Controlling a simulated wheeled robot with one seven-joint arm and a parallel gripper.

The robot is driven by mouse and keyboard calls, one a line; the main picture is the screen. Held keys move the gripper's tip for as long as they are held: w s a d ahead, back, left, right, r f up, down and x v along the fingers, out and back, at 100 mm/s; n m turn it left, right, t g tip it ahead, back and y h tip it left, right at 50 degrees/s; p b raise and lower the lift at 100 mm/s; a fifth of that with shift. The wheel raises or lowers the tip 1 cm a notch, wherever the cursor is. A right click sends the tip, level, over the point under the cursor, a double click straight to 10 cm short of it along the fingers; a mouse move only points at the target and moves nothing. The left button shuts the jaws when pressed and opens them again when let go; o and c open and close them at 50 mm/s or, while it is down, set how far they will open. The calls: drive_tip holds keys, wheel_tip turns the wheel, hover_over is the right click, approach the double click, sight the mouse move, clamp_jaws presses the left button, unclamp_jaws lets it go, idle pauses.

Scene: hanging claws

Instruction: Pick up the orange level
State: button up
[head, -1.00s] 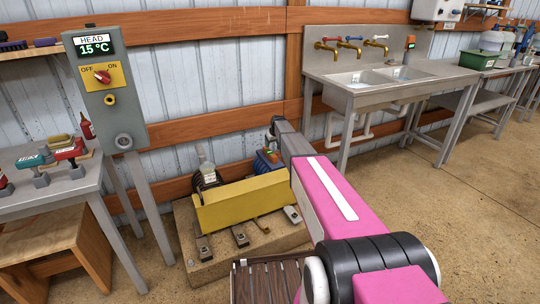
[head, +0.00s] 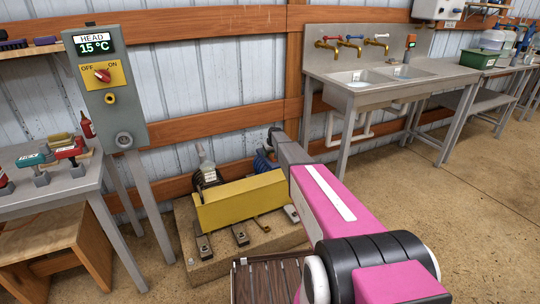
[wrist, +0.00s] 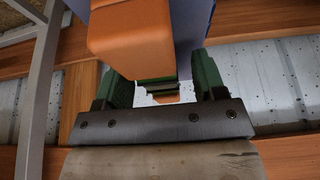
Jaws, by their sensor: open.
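A large orange block (wrist: 130,40) fills the upper middle of the wrist view, close to the camera, with a blue-grey face on its right. I cannot tell for certain that it is the orange level. My gripper (wrist: 165,90) shows as two green fingers standing apart above a dark bar. It is open. A small orange and green piece shows in the gap, and contact with the fingers cannot be made out. In the head view my arm reaches behind the yellow block (head: 243,201), and the gripper is mostly hidden there.
The yellow block stands on a low wooden base (head: 205,262) with several small tools. A grey control box (head: 107,90) stands on legs to the left. A steel sink (head: 375,80) is at the right. Open floor (head: 430,200) lies right of my arm.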

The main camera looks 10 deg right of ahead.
drive_tip(key=c, duration=1.1)
drive_tip(key=shift+o, duration=0.2)
drive_tip(key=shift+r, duration=0.1)
